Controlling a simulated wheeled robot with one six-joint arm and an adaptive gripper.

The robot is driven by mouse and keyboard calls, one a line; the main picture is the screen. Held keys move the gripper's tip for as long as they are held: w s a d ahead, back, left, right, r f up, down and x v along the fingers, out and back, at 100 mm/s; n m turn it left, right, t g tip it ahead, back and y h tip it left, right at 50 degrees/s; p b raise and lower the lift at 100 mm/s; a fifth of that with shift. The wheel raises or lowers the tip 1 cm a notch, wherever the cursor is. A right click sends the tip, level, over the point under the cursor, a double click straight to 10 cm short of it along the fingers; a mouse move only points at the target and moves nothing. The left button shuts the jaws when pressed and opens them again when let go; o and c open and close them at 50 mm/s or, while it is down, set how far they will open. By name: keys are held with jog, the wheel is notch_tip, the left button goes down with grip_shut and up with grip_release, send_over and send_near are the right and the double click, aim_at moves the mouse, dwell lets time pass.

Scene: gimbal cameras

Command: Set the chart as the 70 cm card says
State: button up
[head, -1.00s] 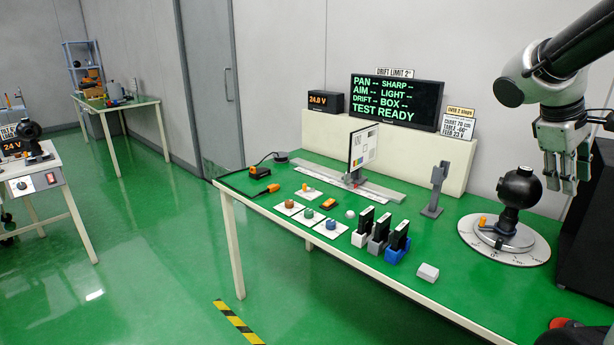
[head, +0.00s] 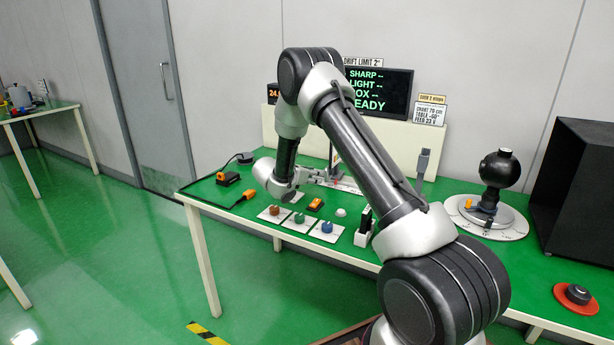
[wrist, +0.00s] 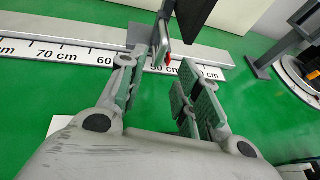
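The chart (wrist: 197,14) stands on its rail (wrist: 205,52); in the wrist view only its dark lower part shows, at the top. A red pointer (wrist: 168,60) below it lies near the 50 cm mark of the white scale (wrist: 80,56); the 70 cm mark is further left. My gripper (wrist: 160,88) is open, its fingers spread on either side of the space just in front of the chart's foot; I cannot tell whether they touch it. In the head view my arm hides most of the chart. The card (head: 430,112) reads chart 70 cm, table -60°, feed 23 V.
A grey post (head: 423,170) and the round turntable with a black ball camera (head: 495,170) stand right of the rail. A black box (head: 580,190) stands far right.

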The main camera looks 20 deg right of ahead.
jog(key=x, duration=0.7)
jog(key=shift+w+d+f, duration=0.1)
jog(key=shift+d, duration=0.15)
grip_shut()
